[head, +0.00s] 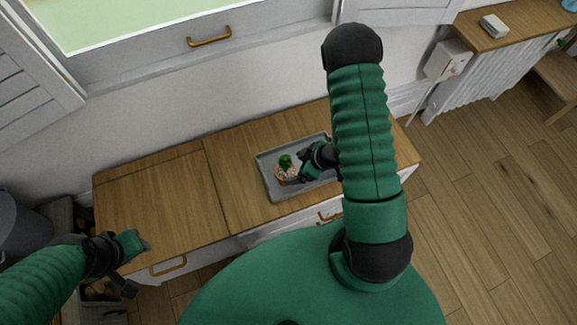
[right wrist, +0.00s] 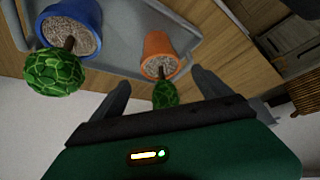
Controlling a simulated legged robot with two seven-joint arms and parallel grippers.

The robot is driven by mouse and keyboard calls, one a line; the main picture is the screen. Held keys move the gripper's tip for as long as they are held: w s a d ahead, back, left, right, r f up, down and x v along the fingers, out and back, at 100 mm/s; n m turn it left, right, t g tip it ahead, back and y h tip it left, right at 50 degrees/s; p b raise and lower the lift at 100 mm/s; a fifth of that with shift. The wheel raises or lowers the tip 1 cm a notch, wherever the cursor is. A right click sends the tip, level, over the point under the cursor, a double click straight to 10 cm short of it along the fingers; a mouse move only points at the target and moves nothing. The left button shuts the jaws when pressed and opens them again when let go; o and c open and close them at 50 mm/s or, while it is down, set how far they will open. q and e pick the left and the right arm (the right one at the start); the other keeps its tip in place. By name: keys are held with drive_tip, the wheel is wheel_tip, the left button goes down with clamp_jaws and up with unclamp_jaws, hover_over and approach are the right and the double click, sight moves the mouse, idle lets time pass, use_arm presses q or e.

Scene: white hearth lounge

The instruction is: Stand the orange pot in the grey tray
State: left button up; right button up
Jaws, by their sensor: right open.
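The orange pot (right wrist: 158,48) holds gravel and a green plant (right wrist: 165,95). It stands inside the grey tray (right wrist: 118,22), near a corner, in the right wrist view. In the head view the tray (head: 272,190) lies on the wooden cabinet top, and the plant (head: 286,161) shows beside my right gripper (head: 303,166). My arm covers the tray's right part there. My right gripper is open, its fingers (right wrist: 161,80) apart on either side of the plant, with no visible grip on the pot. My left gripper (head: 136,250) is at the cabinet's front left edge; its jaws are unclear.
A blue pot (right wrist: 70,22) with a round green plant (right wrist: 54,73) is also in the tray, left of the orange pot in the wrist view. The wooden cabinet top (head: 165,205) is bare left of the tray. A wall and window (head: 130,20) stand behind.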

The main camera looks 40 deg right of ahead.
wheel_tip(320, 180, up, 15)
drive_tip(key=w+d+m+h+p, duration=0.1)
drive_tip(key=w+m+h, duration=0.1)
drive_tip(key=m+h, duration=0.15)
drive_tip(key=s+a+r+m+g, duration=0.2)
drive_tip(key=s+a+r, duration=0.3)
drive_tip(key=a, duration=0.4)
drive_tip(key=shift+s+a+r+m+g, duration=0.2)
drive_tip(key=shift+s+r+m+g, duration=0.2)
drive_tip(key=shift+r, duration=0.4)
